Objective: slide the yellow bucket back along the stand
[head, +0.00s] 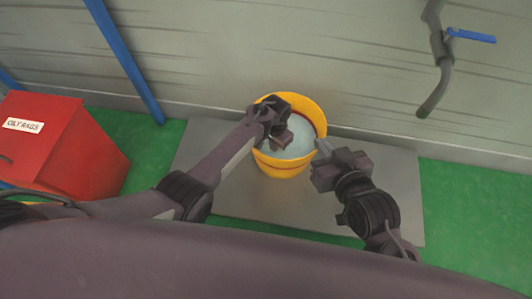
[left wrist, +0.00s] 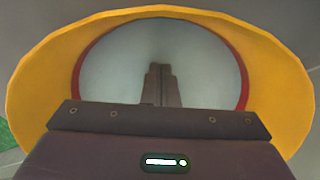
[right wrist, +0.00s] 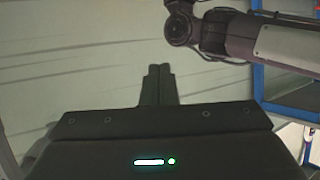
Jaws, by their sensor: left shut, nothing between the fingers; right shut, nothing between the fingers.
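The yellow bucket (head: 274,168) stands on the grey stand (head: 230,205), near the stand's middle, with pale grey-blue contents and a red inner band. My left gripper (head: 284,140) is over the bucket's opening, its fingers shut. In the left wrist view the bucket's yellow rim (left wrist: 40,65) surrounds the shut fingers (left wrist: 160,85). My right gripper (head: 321,148) is shut at the bucket's right rim; I cannot tell whether it touches. In the right wrist view its shut fingers (right wrist: 157,84) face the pale wall, and the bucket is not clearly seen.
A red box (head: 50,140) labelled "OILY RAGS" stands on the green floor (head: 465,205) at the left. A pale wall (head: 220,60) rises behind the stand. A blue post (head: 125,60) and a dark pipe with a blue handle (head: 470,35) are by the wall. The stand's right part is clear.

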